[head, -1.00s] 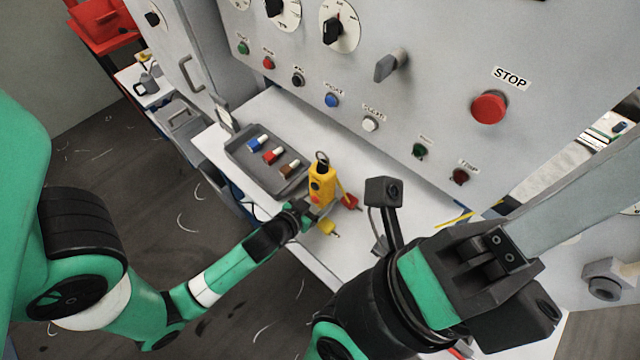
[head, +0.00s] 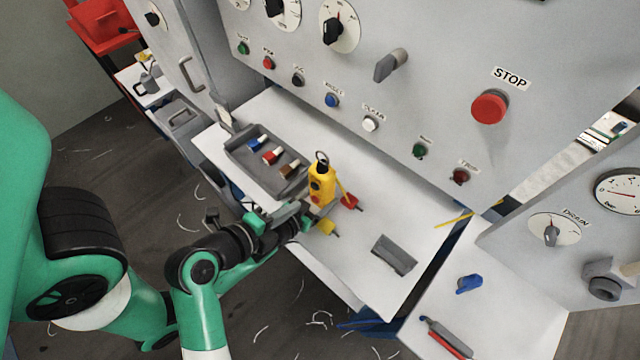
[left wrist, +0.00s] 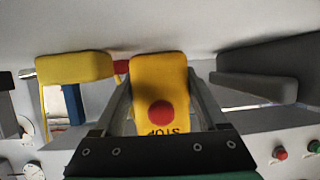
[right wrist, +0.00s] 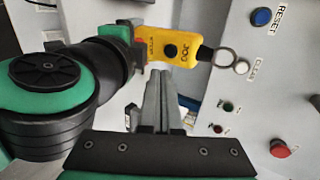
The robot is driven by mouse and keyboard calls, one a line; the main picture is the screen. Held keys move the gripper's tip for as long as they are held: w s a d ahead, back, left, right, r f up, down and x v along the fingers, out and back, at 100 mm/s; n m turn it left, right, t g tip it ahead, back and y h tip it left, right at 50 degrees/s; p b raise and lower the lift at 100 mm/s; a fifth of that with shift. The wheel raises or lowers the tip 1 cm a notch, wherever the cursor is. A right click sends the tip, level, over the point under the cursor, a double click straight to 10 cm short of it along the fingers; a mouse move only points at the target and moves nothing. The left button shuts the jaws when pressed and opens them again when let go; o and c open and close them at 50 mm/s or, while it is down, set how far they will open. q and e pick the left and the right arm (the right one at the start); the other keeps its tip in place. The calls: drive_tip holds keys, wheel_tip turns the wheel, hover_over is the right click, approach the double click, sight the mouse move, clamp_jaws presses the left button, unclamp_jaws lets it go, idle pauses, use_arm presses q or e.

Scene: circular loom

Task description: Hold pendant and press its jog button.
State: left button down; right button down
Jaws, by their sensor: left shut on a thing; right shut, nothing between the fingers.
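The yellow pendant (head: 321,185) stands upright above the white table in the head view. My left gripper (left wrist: 160,88) is shut on it, a finger on each side; its red STOP button (left wrist: 161,114) faces the left wrist camera. In the right wrist view the pendant (right wrist: 184,50) shows its black JOG button (right wrist: 170,51) and a ring at its end. My right gripper (right wrist: 159,76) is shut and empty, its fingertips just below the pendant in that view; I cannot tell whether they touch. In the head view the two hands overlap left of the pendant, hiding the exact finger positions.
A grey tray (head: 240,160) with coloured pieces lies behind and left of the pendant. A red tag (head: 350,202) and a yellow tag (head: 326,227) are close by. The control panel (head: 400,110) rises behind. The table right of the pendant is mostly clear, except a grey block (head: 394,254).

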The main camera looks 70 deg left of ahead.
sight(313, 188)
drive_tip(key=shift+n+g, duration=0.3)
drive_tip(key=shift+w+a+f, duration=0.45)
drive_tip(key=shift+w+a, duration=0.35)
drive_tip(key=shift+w+a+f, duration=0.45)
drive_tip(key=shift+w+a, duration=0.3)
drive_tip(key=shift+w, duration=0.05)
drive_tip(key=shift+w, duration=0.1)
idle(0.9)
drive_tip(key=shift+w+a, duration=0.55)
drive_tip(key=shift+w, duration=0.15)
drive_tip(key=shift+s+d, duration=0.55)
drive_tip(key=shift+s, duration=0.3)
drive_tip(key=shift+s+d, duration=0.55)
drive_tip(key=shift+s, duration=0.3)
